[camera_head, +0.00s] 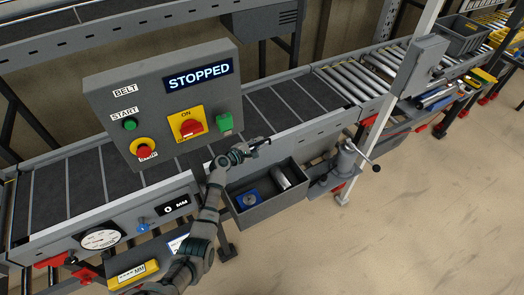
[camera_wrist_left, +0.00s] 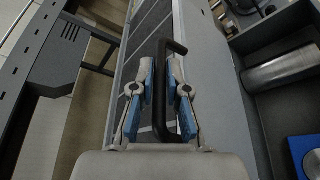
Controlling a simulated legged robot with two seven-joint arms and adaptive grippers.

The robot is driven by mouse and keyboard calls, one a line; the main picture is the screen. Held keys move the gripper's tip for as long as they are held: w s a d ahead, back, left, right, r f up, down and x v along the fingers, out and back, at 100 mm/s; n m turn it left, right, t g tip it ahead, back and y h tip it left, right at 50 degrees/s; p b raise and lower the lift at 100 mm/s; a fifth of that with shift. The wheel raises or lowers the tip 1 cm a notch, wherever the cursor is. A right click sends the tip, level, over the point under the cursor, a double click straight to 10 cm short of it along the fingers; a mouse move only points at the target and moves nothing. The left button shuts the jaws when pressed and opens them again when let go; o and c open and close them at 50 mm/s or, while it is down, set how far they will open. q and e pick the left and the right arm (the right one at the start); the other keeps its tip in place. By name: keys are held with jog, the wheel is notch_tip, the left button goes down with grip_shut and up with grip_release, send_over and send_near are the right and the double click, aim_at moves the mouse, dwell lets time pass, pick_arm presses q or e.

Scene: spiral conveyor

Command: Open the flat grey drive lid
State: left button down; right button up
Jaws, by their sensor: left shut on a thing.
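I cannot tell from these frames whether the lid is raised. My right gripper is not in view.
The control box (camera_head: 160,95) reads STOPPED and stands just behind and left of my left gripper. An open dark bin (camera_head: 270,208) with a blue item (camera_head: 249,199) and a metal cylinder (camera_head: 281,178) is below right. A crank unit (camera_head: 345,165) stands farther right.

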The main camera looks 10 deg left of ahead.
pick_arm(q)
jog(key=shift+w+a, duration=0.45)
jog(key=shift+w, duration=0.1)
jog(key=c, duration=1.2)
grip_release()
